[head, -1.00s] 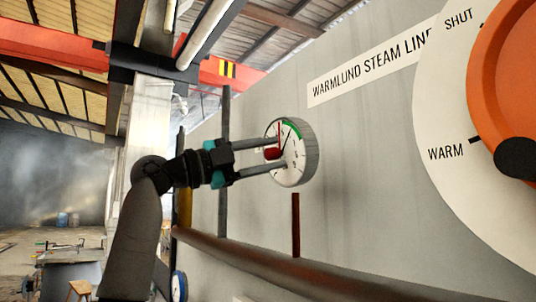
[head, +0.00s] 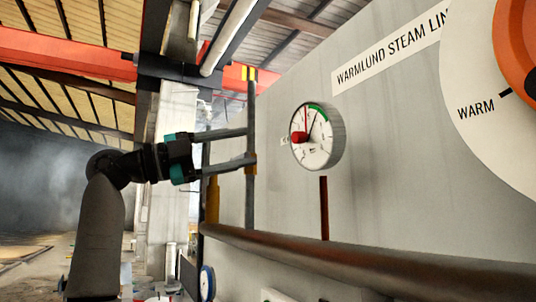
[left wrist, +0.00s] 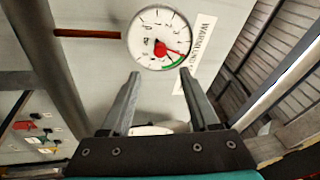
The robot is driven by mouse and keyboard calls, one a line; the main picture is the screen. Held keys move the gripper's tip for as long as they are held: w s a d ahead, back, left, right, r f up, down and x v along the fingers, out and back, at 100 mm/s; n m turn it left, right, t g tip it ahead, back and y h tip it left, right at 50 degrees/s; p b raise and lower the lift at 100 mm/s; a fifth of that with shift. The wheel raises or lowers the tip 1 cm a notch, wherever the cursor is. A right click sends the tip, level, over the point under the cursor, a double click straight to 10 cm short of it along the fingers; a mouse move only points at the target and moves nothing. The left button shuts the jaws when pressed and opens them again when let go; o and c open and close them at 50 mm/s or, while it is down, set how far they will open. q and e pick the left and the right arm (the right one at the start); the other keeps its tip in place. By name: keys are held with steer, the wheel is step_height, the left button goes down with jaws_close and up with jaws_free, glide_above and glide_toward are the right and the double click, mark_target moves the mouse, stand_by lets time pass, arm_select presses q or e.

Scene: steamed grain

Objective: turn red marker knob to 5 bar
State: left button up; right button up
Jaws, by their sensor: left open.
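A round white pressure gauge (head: 325,150) with a green arc is on the grey wall panel. Its red marker knob (head: 299,137) sits at the middle of the face, and a thin red pointer runs up from it towards the start of the green arc. In the left wrist view the gauge (left wrist: 138,42) and the red knob (left wrist: 160,49) lie beyond the fingertips. The digits are too small to read surely. My left gripper (head: 251,146) is open and empty, to the left of the gauge and apart from the knob. It also shows in the left wrist view (left wrist: 160,73). My right gripper is out of view.
A thick brown pipe (head: 330,262) runs along the panel below the gauge, with a short dark red upright pipe (head: 324,208) above it. An orange wheel (head: 515,50) on a white dial is at the upper right. A sign (head: 390,50) is above the gauge.

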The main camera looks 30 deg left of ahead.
arm_select(q)
steer(key=shift+b+v, duration=0.3)
steer(key=shift+v, duration=1.35)
